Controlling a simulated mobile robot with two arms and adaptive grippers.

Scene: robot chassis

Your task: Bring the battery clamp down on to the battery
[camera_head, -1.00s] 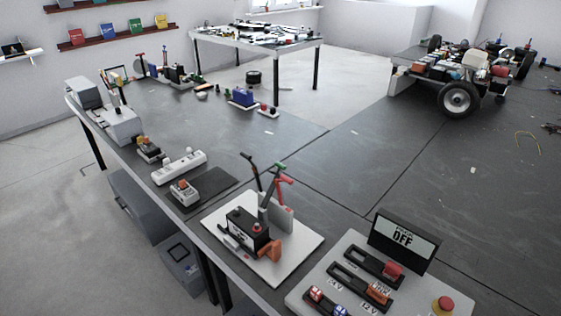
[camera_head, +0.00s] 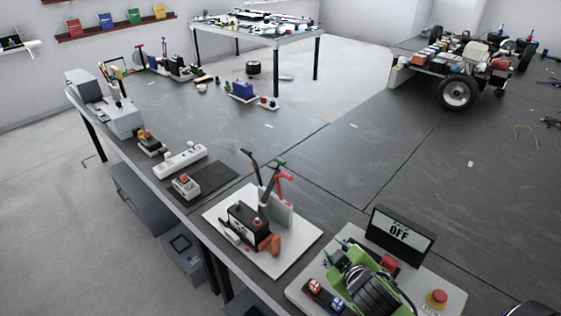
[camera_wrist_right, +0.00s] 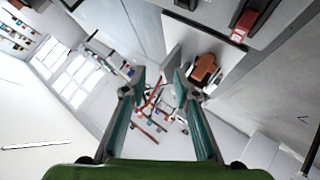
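The battery (camera_head: 243,219) is a black box with a red cap on its top, standing on a white plate (camera_head: 283,256). Behind it rises a grey upright plate with raised levers, one with a red handle (camera_head: 283,180); I take this as the battery clamp, its handles up. My right gripper (camera_head: 336,252) is over the switch panel, right of the battery and apart from it. In the right wrist view its teal fingers (camera_wrist_right: 159,88) are spread with nothing between them. My left gripper is not in view.
My right gripper partly hides the switch panel (camera_head: 447,272), with its OFF display (camera_head: 400,236) and red button (camera_head: 436,299). A power strip (camera_head: 180,160) and a dark mat (camera_head: 213,180) lie left of the plate. The tabletop behind the plate is clear.

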